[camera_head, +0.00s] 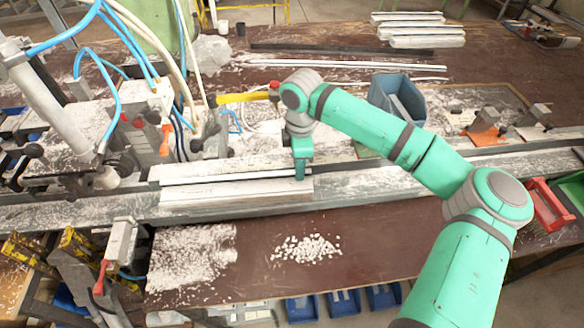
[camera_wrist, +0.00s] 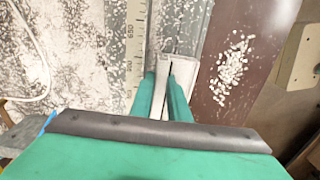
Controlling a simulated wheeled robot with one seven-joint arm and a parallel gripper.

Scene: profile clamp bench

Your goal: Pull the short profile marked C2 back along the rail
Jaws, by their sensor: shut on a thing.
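A short white profile (camera_head: 235,192) lies along the long grey rail (camera_head: 400,178) in the head view. I cannot read a C2 mark on it. My gripper (camera_head: 300,176) points down at the right end of this profile. In the wrist view my gripper (camera_wrist: 163,80) has its two green fingers shut on the pale end of the short profile (camera_wrist: 178,72). The fingers hide part of that end. A printed scale (camera_wrist: 137,45) runs along the rail beside it.
Clamps with blue hoses (camera_head: 155,125) stand at the left end of the rail. A blue-grey bin (camera_head: 398,98) and an orange block (camera_head: 485,132) are behind the rail at right. White chips (camera_head: 305,248) lie on the brown bench in front. A red-framed crate (camera_head: 550,205) is at right.

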